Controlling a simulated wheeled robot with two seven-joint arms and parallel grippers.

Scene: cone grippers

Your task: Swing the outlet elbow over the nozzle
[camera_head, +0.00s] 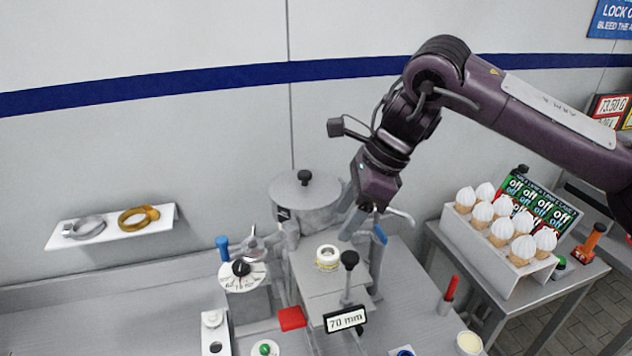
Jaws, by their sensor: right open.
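My right gripper (346,218) reaches down from the upper right and is open. Its two grey fingers hang in front of the right side of a lidded grey pot (304,193), above the machine. A short round white fitting with a yellowish band (328,259), possibly the nozzle, stands on the grey block below the fingers. A bent grey pipe end (401,215), possibly the outlet elbow, shows just right of the gripper, partly hidden by it. I cannot tell whether the fingers touch anything. My left gripper is out of view.
A black-knobbed post (349,262) stands close by, behind a "70 mm" sign (345,319). A dial (242,275) and blue handle (222,247) are left. A wall shelf (150,234) holds two rings. A cone rack (482,262) stands right.

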